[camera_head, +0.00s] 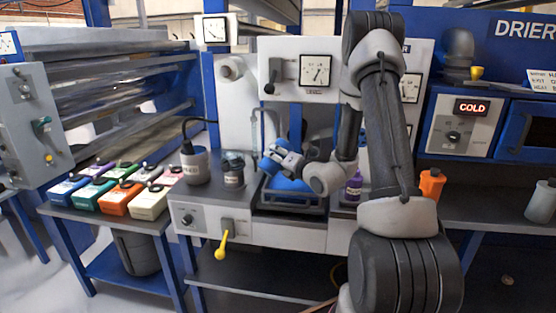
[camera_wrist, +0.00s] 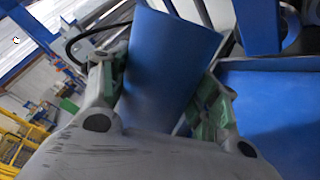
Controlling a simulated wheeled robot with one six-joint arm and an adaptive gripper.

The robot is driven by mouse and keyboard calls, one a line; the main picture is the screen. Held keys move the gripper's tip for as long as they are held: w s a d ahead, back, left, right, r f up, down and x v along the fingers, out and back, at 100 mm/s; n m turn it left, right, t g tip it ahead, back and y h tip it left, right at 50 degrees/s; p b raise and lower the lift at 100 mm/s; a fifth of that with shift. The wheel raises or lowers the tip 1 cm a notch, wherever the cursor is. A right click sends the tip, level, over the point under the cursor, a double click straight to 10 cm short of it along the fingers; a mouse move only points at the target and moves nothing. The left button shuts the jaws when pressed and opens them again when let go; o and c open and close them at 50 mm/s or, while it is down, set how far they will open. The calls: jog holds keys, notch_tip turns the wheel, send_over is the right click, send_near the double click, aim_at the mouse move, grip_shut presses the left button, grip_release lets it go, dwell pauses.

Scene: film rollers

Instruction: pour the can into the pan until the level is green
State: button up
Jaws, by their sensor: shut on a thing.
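My gripper (camera_head: 288,160) is shut on a blue can (camera_head: 270,163) in the middle of the machine. In the wrist view the can (camera_wrist: 170,60) is clamped between green-padded fingers and tilted. The can's mouth and any stream are not clearly visible. The pan (camera_head: 292,208) is a dark-rimmed tray below the gripper, with blue showing in it. A wide blue surface (camera_wrist: 275,105) fills the right of the wrist view, probably the pan's content. I cannot make out a green level mark.
A grey pot (camera_head: 195,165) and a dark jar (camera_head: 232,170) stand left of the pan. A purple bottle (camera_head: 353,187) is close on its right, an orange bottle (camera_head: 431,184) farther right. A yellow-handled lever (camera_head: 222,245) hangs in front.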

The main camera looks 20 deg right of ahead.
dwell(0.4)
notch_tip(320, 180, up, 2)
jog(key=n, duration=0.4)
jog(key=shift+n+t, duration=0.4)
jog(key=shift+r+n, duration=2.4)
jog(key=shift+r, duration=0.6)
